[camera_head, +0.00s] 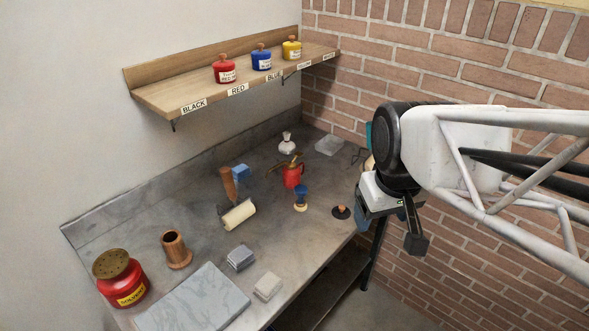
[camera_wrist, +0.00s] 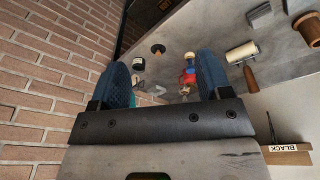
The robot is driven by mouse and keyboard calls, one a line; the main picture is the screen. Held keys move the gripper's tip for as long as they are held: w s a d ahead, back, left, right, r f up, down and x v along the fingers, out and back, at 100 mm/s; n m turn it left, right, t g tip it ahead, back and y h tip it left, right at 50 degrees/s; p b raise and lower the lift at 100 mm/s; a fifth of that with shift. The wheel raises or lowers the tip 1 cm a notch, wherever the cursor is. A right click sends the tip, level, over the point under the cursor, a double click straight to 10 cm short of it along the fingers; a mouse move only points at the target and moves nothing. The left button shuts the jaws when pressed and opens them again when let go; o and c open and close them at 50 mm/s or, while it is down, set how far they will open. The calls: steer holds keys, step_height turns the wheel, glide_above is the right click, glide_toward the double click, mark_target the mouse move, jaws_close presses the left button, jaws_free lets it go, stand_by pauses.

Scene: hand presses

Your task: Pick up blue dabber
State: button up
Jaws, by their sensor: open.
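The blue dabber (camera_head: 301,196), with a blue upper part and a pale wooden end, stands on the grey bench near its front right part. In the wrist view the dabber (camera_wrist: 190,65) shows just left of the right finger, with the red can close to it. My gripper (camera_head: 398,222) is in the air to the right of the bench, clear of the dabber, partly hidden by its own wrist. In the wrist view both blue-padded fingers of my gripper (camera_wrist: 162,75) are wide apart with nothing held between them.
A red spouted can (camera_head: 292,174) stands just behind the dabber. A black disc with an orange knob (camera_head: 341,212) lies to its right. A cream roller (camera_head: 239,215) lies left. A red solvent tin (camera_head: 121,278) stands front left. A shelf (camera_head: 160,97) holds coloured pots. A brick wall (camera_head: 450,70) is behind.

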steer(key=w+a+f+n+g, duration=0.15)
steer(key=w+n, duration=0.25)
steer(key=w, duration=0.4)
steer(key=w+a+f+n, duration=0.2)
steer(key=w+a+n, duration=0.15)
steer(key=w, duration=0.45)
steer(key=n, duration=0.8)
glide_above(301, 189)
steer(key=shift+g, duration=0.45)
step_height(301, 189, down, 9)
steer(key=shift+s+d+f, duration=0.1)
steer(key=shift+s+d, duration=0.05)
steer(key=shift+w+a+f+n, duration=0.2)
steer(key=shift+w+f+n, duration=0.05)
steer(key=shift+w+f, duration=0.1)
steer(key=shift+f, duration=1.25)
steer(key=shift+s+f, duration=0.15)
steer(key=shift+f, duration=2.45)
